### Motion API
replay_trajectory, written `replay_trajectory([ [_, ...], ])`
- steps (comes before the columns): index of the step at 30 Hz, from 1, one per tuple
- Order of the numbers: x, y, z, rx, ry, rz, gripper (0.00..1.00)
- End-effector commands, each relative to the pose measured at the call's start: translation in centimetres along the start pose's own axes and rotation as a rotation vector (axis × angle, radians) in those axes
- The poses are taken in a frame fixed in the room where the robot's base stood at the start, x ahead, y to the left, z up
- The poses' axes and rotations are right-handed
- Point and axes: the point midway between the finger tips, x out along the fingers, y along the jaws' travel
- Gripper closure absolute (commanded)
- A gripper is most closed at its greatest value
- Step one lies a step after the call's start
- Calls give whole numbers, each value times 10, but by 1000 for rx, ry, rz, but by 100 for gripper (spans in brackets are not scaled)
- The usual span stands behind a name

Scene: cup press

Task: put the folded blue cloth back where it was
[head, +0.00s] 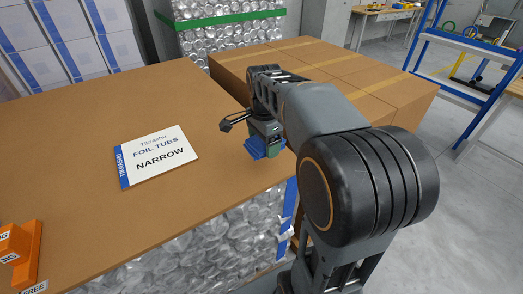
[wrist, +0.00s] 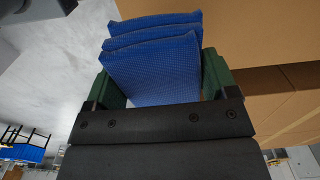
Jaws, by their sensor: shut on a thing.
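The folded blue cloth (head: 255,153) is in my gripper (head: 267,150), near the right edge of the brown cardboard top (head: 90,220). In the wrist view the cloth (wrist: 152,62) shows as several thick layers between the two green fingers of my gripper (wrist: 162,80). The fingers are shut on it from both sides. In the head view my arm hides part of the cloth and gripper. I cannot tell whether the cloth touches the cardboard top.
A white card (head: 158,157) reading "FOIL TUBS NARROW" lies on the cardboard top. An orange object (head: 22,255) is at the lower left. Brown boxes (head: 395,85) stand behind my arm. A wrapped stack of foil tubs (head: 225,45) rises behind. The top's middle is clear.

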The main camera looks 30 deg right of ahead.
Motion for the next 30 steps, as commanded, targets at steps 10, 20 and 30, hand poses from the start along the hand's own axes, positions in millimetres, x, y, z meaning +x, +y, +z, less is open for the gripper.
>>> replay_trajectory([
  [10,48,-38,-22,4,0,1,43],
  [20,62,-47,-28,5,-1,1,43],
  [30,92,-48,-28,5,0,-1,43],
])
